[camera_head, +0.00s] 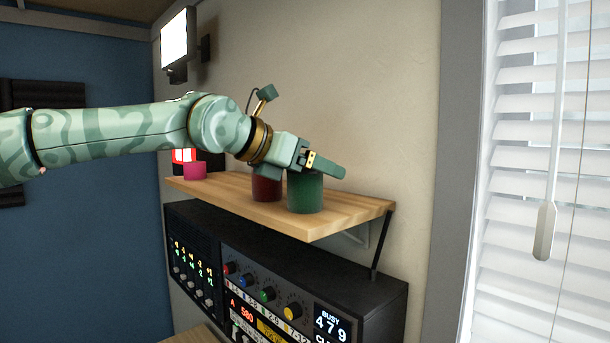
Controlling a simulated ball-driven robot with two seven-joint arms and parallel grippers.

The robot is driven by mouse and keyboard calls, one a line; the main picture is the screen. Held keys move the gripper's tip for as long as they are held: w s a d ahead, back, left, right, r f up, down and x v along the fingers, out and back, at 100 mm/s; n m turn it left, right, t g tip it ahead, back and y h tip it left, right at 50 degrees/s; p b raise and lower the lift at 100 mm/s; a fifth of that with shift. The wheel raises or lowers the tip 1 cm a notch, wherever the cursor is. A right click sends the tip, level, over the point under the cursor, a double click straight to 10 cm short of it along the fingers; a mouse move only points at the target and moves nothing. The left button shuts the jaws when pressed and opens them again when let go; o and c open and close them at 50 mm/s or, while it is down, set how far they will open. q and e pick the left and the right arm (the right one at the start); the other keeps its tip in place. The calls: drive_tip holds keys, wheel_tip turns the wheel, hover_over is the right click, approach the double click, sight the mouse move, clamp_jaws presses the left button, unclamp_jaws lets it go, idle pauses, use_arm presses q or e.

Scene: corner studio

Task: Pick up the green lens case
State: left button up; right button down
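The green lens case (305,195) is a dark green cylinder standing upright on the wooden shelf (340,214), near its right part. My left gripper (328,167) reaches in from the left and is at the top of the case. One finger shows across the case's upper edge and covers part of its top. My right gripper is not in view.
A dark red cylinder (266,188) stands just left of the green case. A pink, shorter cylinder (195,171) and a lit red item (183,155) are farther left. Audio gear (290,280) sits under the shelf. The wall is behind; window blinds (540,150) are at right.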

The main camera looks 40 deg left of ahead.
use_arm(q)
drive_tip(key=shift+w+f, duration=0.15)
drive_tip(key=shift+w, duration=0.2)
drive_tip(key=shift+s, duration=0.1)
drive_tip(key=shift+s, duration=0.15)
drive_tip(key=c, duration=1.3)
drive_tip(key=shift+o, duration=0.2)
